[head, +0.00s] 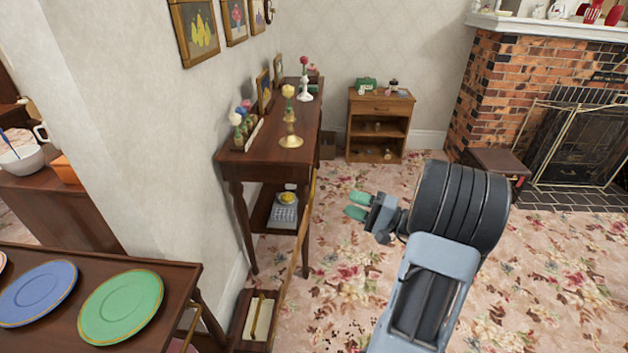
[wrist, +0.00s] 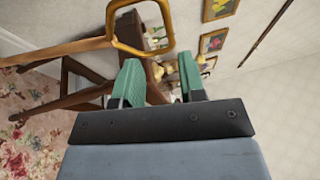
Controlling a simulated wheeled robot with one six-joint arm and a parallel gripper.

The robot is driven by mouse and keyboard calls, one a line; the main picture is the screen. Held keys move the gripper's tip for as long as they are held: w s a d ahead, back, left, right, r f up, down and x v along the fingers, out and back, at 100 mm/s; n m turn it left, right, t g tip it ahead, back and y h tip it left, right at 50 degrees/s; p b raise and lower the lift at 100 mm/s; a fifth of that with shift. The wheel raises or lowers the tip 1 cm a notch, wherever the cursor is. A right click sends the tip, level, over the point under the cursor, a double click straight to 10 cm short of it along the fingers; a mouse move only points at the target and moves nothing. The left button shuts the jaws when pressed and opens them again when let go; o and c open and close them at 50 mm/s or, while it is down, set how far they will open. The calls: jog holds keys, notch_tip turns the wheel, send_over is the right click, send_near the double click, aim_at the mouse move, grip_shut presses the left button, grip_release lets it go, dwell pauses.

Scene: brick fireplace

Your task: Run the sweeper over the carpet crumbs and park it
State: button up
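The carpet sweeper (head: 240,322) is a brown wooden box on the carpet at the bottom of the head view, beside the console table. Its long wooden handle (head: 299,245) slants up against the table's front. In the wrist view the handle (wrist: 60,49) ends in a yellow-brown loop grip (wrist: 173,28), ahead of my fingers and toward the left one. My gripper (head: 357,205) is open and empty, to the right of the handle; its green fingertips (wrist: 161,78) are apart. Dark crumbs (head: 345,335) lie on the floral carpet at the bottom, partly hidden by my arm.
The console table (head: 262,165) holds candlesticks and flowers, with a telephone (head: 284,214) on its lower shelf. A side table with plates (head: 122,306) stands front left. A small cabinet (head: 378,125) and a brick fireplace (head: 520,85) are behind. The carpet (head: 560,260) is open at right.

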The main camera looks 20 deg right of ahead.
aim_at(314, 179)
jog(key=shift+m+t, duration=0.3)
jog(key=shift+t, duration=0.2)
jog(key=x, duration=0.8)
jog(key=w+d+x, duration=0.1)
jog(key=x, duration=0.3)
jog(key=shift+w+a+r, duration=0.1)
jog(key=shift+w, duration=0.2)
jog(key=shift+c, duration=0.4)
grip_shut()
